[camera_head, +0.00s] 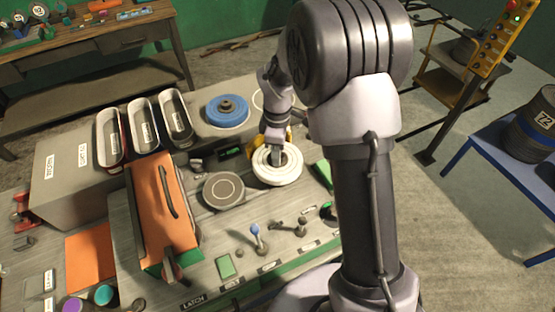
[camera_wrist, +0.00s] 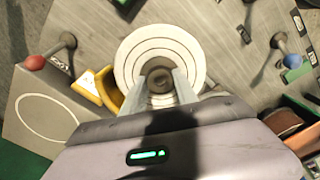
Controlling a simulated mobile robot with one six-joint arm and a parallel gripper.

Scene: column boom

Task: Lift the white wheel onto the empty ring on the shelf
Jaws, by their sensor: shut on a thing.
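The white wheel (camera_head: 277,172) is a flat ringed disc with a dark centre, over the right part of the workbench. My gripper (camera_head: 277,155) reaches down to its middle. In the wrist view my gripper (camera_wrist: 160,86) is shut on the dark hub of the white wheel (camera_wrist: 133,58). I cannot tell whether the wheel touches the bench. The empty ring (camera_head: 258,101) is a thin outline on the grey shelf, partly hidden by my arm. It also shows in the wrist view (camera_wrist: 47,95) at the left.
A blue wheel (camera_head: 227,119) lies on the shelf left of the empty ring. Several trays (camera_head: 143,128) stand further left. An orange box (camera_head: 152,205), a dark round plate (camera_head: 223,190) and a blue-knobbed lever (camera_head: 258,240) are on the bench near the wheel.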

